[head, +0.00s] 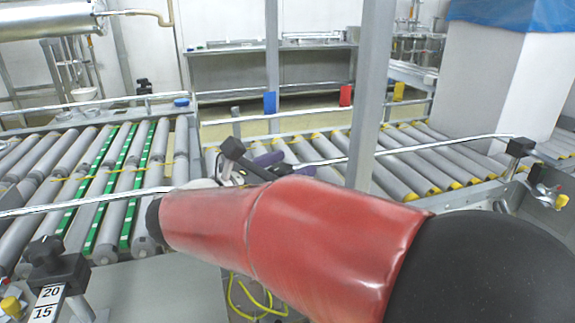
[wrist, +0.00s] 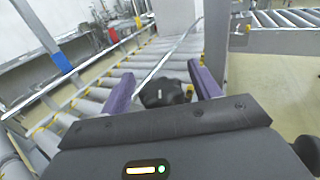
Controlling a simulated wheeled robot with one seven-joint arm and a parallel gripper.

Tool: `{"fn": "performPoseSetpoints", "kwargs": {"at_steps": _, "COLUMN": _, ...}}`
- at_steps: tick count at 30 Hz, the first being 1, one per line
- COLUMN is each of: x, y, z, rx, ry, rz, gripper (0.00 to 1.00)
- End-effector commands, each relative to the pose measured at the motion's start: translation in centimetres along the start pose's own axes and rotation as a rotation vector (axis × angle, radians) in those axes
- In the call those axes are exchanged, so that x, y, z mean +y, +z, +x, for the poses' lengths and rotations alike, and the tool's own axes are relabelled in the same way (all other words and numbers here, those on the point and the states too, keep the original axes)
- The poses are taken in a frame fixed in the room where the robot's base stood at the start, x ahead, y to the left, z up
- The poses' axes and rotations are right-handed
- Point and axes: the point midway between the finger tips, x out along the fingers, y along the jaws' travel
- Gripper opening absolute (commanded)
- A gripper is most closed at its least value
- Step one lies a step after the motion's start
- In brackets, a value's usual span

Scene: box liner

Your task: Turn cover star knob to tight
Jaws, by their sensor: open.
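A black star-shaped knob (wrist: 163,93) shows in the wrist view, ahead of my gripper (wrist: 161,72) and between the lines of its two purple fingers. The fingers are spread apart with nothing held. A gap to the knob shows on each side; I cannot tell how far the fingertips reach past it. In the head view my red-sleeved arm hides most of my gripper; a purple finger (head: 268,160) shows behind it. The knob cannot be made out there.
Roller conveyors (head: 400,160) lie behind the arm, with green-striped rollers (head: 105,180) at left. A grey post (head: 368,90) stands close behind my gripper. A metal guide rail (head: 470,138) crosses the view. Black clamps (head: 520,147) sit at right and, with a number scale (head: 47,300), at left.

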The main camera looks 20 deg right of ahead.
Motion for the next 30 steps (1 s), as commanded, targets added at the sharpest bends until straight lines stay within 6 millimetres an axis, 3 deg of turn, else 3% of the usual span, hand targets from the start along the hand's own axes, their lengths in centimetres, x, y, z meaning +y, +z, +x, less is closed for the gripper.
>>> {"fn": "performPoseSetpoints", "kwargs": {"at_steps": 9, "x": -0.01, "y": 0.00, "z": 0.45, "rx": 0.000, "ry": 0.000, "rz": 0.000, "gripper": 0.62}}
{"fn": "performPoseSetpoints", "kwargs": {"at_steps": 20, "x": -0.01, "y": 0.00, "z": 0.41, "rx": 0.000, "ry": 0.000, "rz": 0.000, "gripper": 0.19}}
{"fn": "performPoseSetpoints", "kwargs": {"at_steps": 30, "x": -0.01, "y": 0.00, "z": 0.40, "rx": 0.000, "ry": -0.001, "rz": 0.000, "gripper": 0.18}}
